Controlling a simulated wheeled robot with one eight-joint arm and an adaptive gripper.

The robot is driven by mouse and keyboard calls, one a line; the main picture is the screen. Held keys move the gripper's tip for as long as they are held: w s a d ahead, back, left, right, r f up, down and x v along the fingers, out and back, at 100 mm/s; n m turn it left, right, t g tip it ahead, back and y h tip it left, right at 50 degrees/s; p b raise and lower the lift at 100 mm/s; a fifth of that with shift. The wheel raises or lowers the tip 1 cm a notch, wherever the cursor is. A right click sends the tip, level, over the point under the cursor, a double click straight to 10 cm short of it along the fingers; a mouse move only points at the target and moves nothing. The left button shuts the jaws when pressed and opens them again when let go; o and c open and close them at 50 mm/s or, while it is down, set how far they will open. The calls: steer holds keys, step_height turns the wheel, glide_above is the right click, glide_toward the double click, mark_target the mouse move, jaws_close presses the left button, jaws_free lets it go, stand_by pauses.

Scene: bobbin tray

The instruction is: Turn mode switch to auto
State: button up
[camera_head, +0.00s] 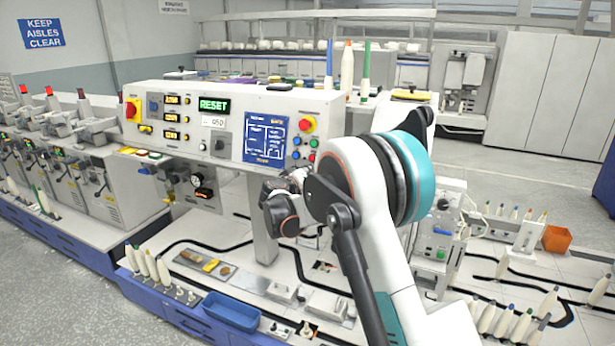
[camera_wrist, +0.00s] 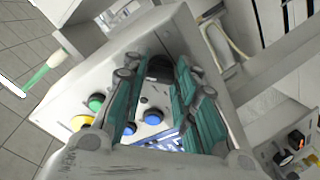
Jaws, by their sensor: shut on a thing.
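The control panel (camera_head: 170,140) stands upright at the middle left of the head view, with a green RESET display and colored buttons. In the wrist view, a black knob (camera_wrist: 160,67) on the panel face (camera_wrist: 120,85) sits between the teal fingers of my gripper (camera_wrist: 157,75). The fingers are shut on this knob, which I take to be the mode switch. Its labels and pointer cannot be read. In the head view, my own arm covers the gripper's grip and the knob.
A red stop button (camera_head: 307,124) is on the panel's right part. A blue tray (camera_head: 231,312) and an orange bin (camera_head: 556,239) are on the lower bench.

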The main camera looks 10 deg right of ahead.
steer(key=shift+f, duration=0.1)
steer(key=o, duration=1)
steer(key=shift+o, duration=0.2)
steer(key=shift+s, duration=0.1)
steer(key=v, duration=1.2)
steer(key=shift+d, duration=0.1)
